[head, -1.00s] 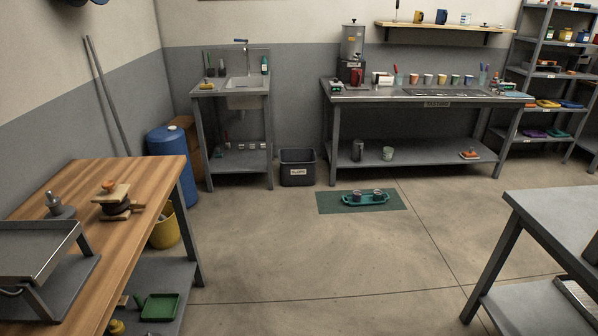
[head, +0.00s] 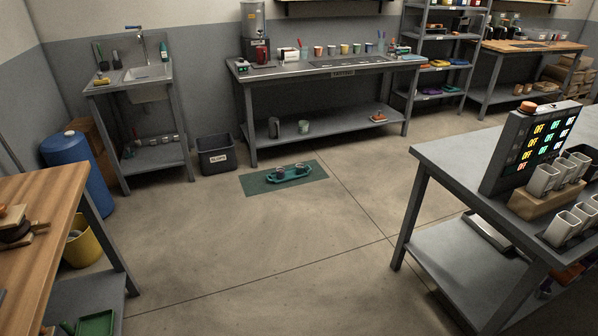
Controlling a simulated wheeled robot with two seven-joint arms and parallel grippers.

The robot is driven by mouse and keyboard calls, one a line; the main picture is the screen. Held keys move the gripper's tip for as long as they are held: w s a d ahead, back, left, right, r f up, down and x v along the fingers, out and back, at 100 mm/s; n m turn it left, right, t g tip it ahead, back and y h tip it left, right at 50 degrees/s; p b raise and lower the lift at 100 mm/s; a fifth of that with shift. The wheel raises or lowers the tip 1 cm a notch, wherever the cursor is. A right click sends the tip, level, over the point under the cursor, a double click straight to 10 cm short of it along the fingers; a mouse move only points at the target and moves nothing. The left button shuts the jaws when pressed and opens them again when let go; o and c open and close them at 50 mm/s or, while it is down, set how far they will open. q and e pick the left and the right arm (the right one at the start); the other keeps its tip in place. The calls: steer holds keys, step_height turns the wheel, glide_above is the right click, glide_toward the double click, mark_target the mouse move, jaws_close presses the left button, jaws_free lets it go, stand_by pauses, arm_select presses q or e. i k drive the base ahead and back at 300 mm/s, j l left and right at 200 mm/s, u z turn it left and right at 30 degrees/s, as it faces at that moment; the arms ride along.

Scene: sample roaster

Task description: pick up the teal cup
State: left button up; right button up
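Several small cups stand in a row along the back of the tasting table (head: 262,77) in the head view. They are too small for me to tell surely which one is teal; the cup at the right end of the row (head: 369,48) looks greenish. On the floor, a teal tray (head: 302,178) with two dark cups lies on a green mat (head: 256,188). Neither of my grippers is in view.
A grey bin (head: 216,158) and a sink stand (head: 128,92) are left of the tasting table. A grey bench (head: 440,160) with a lit panel (head: 535,145) is at right, a wooden bench (head: 40,205) at left. Open floor lies between them.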

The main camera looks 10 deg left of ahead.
mark_target(300, 170)
steer(key=i+l, duration=0.15)
steer(key=i, duration=0.65)
steer(key=i+l+u, duration=0.1)
steer(key=i, duration=0.7)
steer(key=i+j+u, duration=0.15)
steer(key=i+u, duration=0.3)
steer(key=i, duration=0.5)
steer(key=i+l+u, duration=0.15)
steer(key=i+u, duration=0.3)
steer(key=i, duration=0.55)
steer(key=i+l+z, duration=0.1)
steer(key=i+z, duration=0.25)
steer(key=i, duration=0.25)
steer(key=i+z, duration=0.3)
steer(key=i, duration=0.3)
